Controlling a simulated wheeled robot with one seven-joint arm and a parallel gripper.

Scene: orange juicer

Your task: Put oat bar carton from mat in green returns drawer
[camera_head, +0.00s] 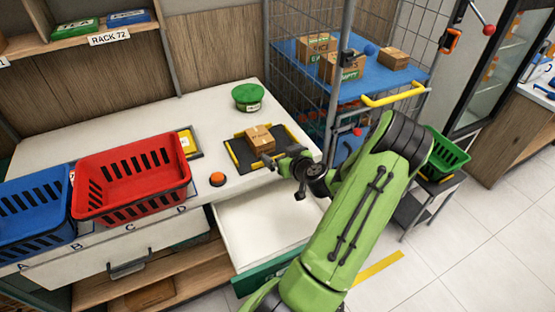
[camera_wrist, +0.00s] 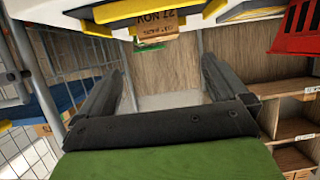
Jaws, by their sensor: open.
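The oat bar carton (camera_head: 259,139), a small brown box, sits on the dark mat (camera_head: 281,146) with yellow edges on the white counter. The carton also shows, upside down, at the top of the wrist view (camera_wrist: 158,30). The returns drawer (camera_head: 258,218) is pulled out below the counter. Its pale inside looks empty, and its green front (camera_head: 262,278) is partly hidden by my arm. My gripper (camera_head: 291,172) is by the counter's front edge, right of the carton and apart from it. In the wrist view its two fingers (camera_wrist: 161,68) are spread with nothing between them.
A red basket (camera_head: 130,185) and a blue basket (camera_head: 35,212) stand left on the counter. An orange button (camera_head: 217,179) and a round green tub (camera_head: 248,96) flank the mat area. A wire cage (camera_head: 335,75) with a blue shelf rises behind on the right.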

